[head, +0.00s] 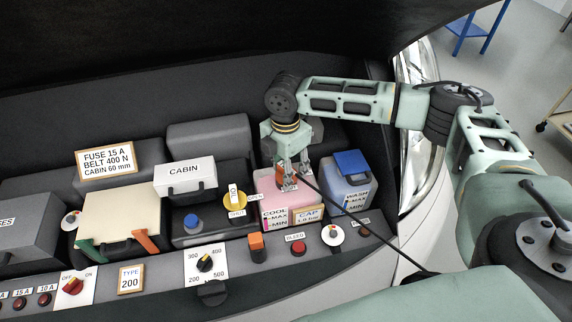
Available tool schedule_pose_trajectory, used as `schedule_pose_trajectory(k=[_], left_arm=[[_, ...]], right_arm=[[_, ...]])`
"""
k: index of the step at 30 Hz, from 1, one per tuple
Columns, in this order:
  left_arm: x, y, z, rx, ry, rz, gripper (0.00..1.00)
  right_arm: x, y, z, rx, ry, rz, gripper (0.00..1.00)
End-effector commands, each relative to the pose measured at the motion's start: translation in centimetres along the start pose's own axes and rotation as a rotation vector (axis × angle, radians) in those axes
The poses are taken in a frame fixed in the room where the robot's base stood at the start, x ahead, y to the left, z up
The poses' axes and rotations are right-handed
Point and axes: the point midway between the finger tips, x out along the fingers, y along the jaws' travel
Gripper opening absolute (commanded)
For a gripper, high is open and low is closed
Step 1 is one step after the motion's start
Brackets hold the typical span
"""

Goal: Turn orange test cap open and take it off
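An orange-red part, apparently the orange test cap (286,184), shows on top of the pink coolant tank (270,196), mostly hidden by my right gripper. My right gripper (291,180) points down over the tank from above, with its fingers at the orange part. The fingers are a little apart, but whether they press on the cap is too small to tell. My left gripper is not in view.
A blue-lidded wash tank (348,182) stands close to the right of the gripper. A CAP card (309,215) is in front. An orange block (256,246) and a red bleed button (298,249) sit on the front panel. A black cable runs from near the gripper toward the lower right.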

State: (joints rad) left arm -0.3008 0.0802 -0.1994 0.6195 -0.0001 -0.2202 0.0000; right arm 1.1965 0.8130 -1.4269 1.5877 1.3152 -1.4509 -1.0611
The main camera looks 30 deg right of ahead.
Motion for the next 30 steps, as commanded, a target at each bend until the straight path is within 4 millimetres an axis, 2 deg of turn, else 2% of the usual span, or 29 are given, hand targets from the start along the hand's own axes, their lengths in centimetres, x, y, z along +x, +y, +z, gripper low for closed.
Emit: schedule_pose_trajectory(k=[1,13,26,30], left_arm=[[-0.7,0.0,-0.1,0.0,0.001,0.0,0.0],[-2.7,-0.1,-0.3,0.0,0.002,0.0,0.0],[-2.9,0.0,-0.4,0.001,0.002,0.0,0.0],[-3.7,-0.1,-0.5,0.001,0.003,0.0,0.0]], right_arm=[[-0.4,0.1,0.0,-0.034,0.0,0.004,0.0],[-0.3,0.2,-0.1,-0.357,-0.003,0.006,0.0],[-0.2,0.3,-0.1,-0.411,-0.004,0.006,0.0],[-0.4,0.2,-0.2,-0.522,-0.003,0.004,0.0]])
